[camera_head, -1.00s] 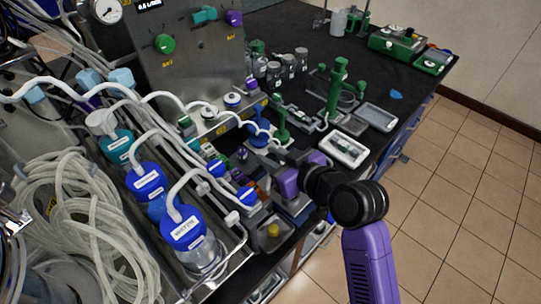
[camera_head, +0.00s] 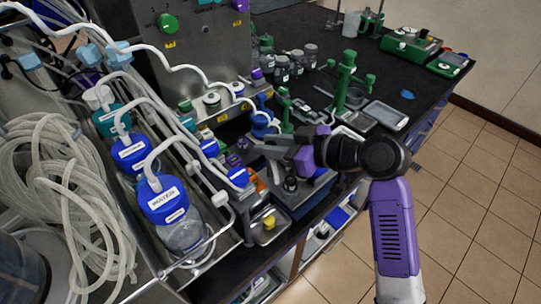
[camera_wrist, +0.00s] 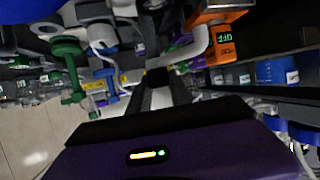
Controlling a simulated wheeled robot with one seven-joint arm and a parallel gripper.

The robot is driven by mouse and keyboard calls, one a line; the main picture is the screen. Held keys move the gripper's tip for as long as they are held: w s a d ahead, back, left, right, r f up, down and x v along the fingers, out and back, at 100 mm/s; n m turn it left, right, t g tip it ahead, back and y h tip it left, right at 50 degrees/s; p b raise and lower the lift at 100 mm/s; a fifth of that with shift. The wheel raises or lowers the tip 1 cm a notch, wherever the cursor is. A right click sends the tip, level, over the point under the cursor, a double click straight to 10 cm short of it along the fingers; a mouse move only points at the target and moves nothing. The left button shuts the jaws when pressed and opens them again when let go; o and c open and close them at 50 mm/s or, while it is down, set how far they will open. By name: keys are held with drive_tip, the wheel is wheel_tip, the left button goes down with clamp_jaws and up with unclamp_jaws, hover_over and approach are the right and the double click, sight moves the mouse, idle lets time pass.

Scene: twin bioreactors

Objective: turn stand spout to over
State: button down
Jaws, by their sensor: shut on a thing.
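A grey curved spout (camera_wrist: 190,48) runs from beside an orange unit with a lit display (camera_wrist: 222,45) down to my fingertips in the wrist view. My gripper (camera_wrist: 158,80) is shut there on what looks like the end of this spout. In the head view my gripper (camera_head: 257,146) points left, low among the small parts in front of the steel panel. The spout itself is too small to make out there, and the fingers hide the exact contact.
Blue-capped bottles (camera_head: 166,205) with white tubing stand to the left. A yellow-topped item (camera_head: 269,221) sits in a steel holder at the front. The floor at the right is clear.

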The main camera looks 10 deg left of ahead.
drive_tip(key=n+g+b, duration=0.1)
drive_tip(key=n+g+y+b, duration=0.1)
drive_tip(key=b, duration=0.1)
drive_tip(key=shift+w+f+n+g, duration=0.15)
drive_tip(key=shift+f+n+g, duration=0.05)
drive_tip(key=shift+n+g, duration=0.2)
drive_tip(key=n+g+b, duration=0.3)
drive_tip(key=shift+r+g+y, duration=0.15)
drive_tip(key=shift+g+y, duration=0.15)
drive_tip(key=shift+g, duration=0.1)
drive_tip(key=c, duration=1.2)
unclamp_jaws()
drive_tip(key=v, duration=0.7)
drive_tip(key=shift+d+r+b, duration=0.25)
drive_tip(key=shift+d+b, duration=0.1)
